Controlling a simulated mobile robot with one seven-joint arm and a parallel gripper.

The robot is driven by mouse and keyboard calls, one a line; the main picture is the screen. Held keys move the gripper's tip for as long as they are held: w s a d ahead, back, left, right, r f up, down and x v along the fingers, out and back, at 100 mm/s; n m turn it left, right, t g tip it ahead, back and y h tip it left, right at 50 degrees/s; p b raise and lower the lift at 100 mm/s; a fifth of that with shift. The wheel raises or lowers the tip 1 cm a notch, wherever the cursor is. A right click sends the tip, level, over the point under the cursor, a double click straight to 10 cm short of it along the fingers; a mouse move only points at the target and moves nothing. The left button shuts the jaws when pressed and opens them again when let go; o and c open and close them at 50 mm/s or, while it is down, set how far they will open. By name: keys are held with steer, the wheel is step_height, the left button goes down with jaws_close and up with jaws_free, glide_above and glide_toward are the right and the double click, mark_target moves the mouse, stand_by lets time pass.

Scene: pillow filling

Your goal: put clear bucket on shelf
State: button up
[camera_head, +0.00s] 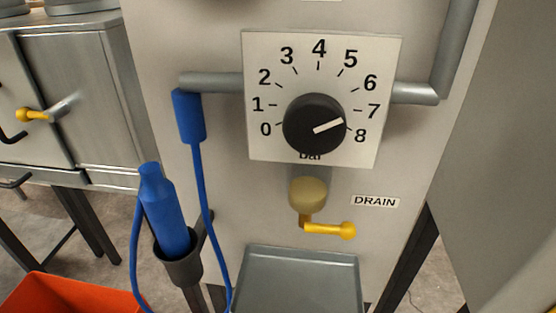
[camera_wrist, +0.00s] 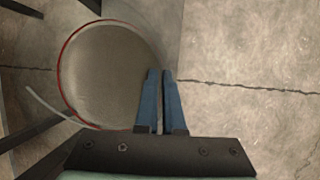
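A round vessel with a thin red rim, which looks like the clear bucket (camera_wrist: 105,75), shows in the left half of the wrist view. I look down on its grey round face, and a pale curved strip like a handle sticks out at its lower left. My gripper (camera_wrist: 162,78) has its two blue fingers close together at the bucket's right edge. They look shut on the bucket's rim, with the left finger overlapping the round face. The exact contact is hidden between the fingers. Neither the bucket nor my gripper shows in the head view. No shelf is clearly recognisable.
A grey machine panel carries a dial (camera_head: 314,124), a yellow drain lever (camera_head: 328,230) and a grey tray (camera_head: 300,250). A blue nozzle (camera_head: 163,215) sits in a holder at left. An orange bin (camera_head: 70,296) stands below. Open concrete floor (camera_wrist: 250,50) lies right of the bucket.

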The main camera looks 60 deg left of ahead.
steer(key=o, duration=0.5)
steer(key=shift+c, duration=0.2)
steer(key=p+v, duration=0.3)
steer(key=v, duration=0.9)
steer(key=shift+r+p, duration=0.15)
steer(key=shift+p, duration=0.15)
